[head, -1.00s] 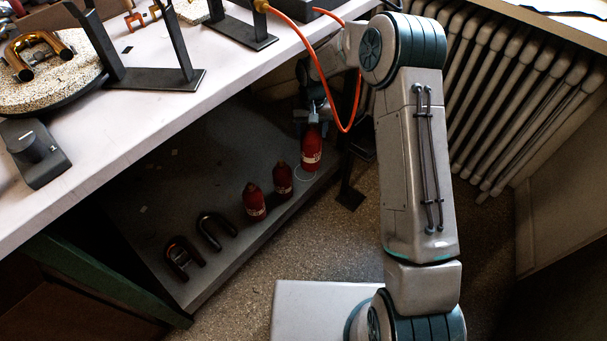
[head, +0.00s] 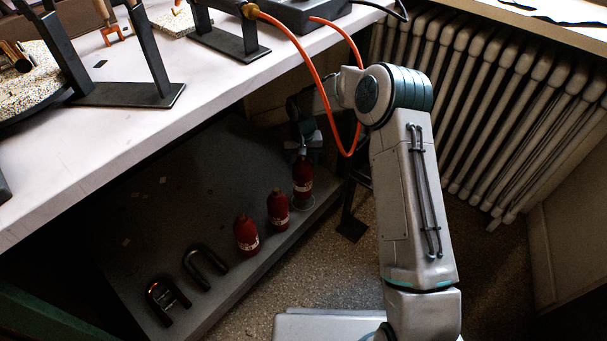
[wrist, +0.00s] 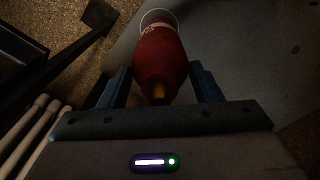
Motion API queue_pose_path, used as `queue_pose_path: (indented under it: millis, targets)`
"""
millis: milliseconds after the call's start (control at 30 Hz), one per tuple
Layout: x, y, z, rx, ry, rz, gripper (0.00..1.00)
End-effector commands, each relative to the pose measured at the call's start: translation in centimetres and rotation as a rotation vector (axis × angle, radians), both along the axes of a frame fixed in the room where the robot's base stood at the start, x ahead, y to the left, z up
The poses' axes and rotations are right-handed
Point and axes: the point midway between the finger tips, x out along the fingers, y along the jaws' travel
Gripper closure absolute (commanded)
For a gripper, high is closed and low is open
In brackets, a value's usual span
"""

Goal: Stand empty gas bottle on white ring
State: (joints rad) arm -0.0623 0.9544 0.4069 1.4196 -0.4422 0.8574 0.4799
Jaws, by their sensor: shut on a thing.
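A red gas bottle (head: 303,178) with a pale label stands upright in my gripper (head: 303,147) over the lower shelf. In the wrist view my gripper (wrist: 162,86) has its two blue fingers on either side of the red bottle (wrist: 158,60), shut on its upper part, with the brass neck towards the camera. The thin white ring (head: 303,206) lies on the shelf at the bottle's foot. The ring also shows past the base in the wrist view (wrist: 158,11), partly hidden by the bottle. I cannot tell whether the base touches the shelf.
Two more red bottles (head: 278,210) (head: 246,236) stand to the left on the shelf (head: 215,295). Two dark U-shaped pieces (head: 205,266) (head: 166,300) lie farther left. The white bench top (head: 120,140) overhangs. An orange hose (head: 318,80) hangs beside my arm. A radiator (head: 480,110) is at right.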

Motion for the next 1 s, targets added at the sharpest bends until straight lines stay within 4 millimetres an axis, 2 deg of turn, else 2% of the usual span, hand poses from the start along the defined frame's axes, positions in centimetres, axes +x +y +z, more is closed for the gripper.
queue_pose_path:
  millis: [233, 667, 700, 733, 767, 1000]
  targets:
    - [0.1, -0.2, -4.1, 0.001, 0.000, -0.004, 0.97]
    - [0.1, -0.3, -4.6, 0.001, -0.002, -0.005, 0.97]
    - [0.1, -0.3, -4.6, 0.001, 0.000, -0.005, 0.31]
    - [0.1, -0.3, -4.6, 0.001, 0.000, -0.005, 0.22]
    - [0.1, -0.3, -4.6, 0.001, 0.000, -0.005, 0.20]
    - [0.1, -0.3, -4.6, 0.001, 0.000, -0.005, 0.20]
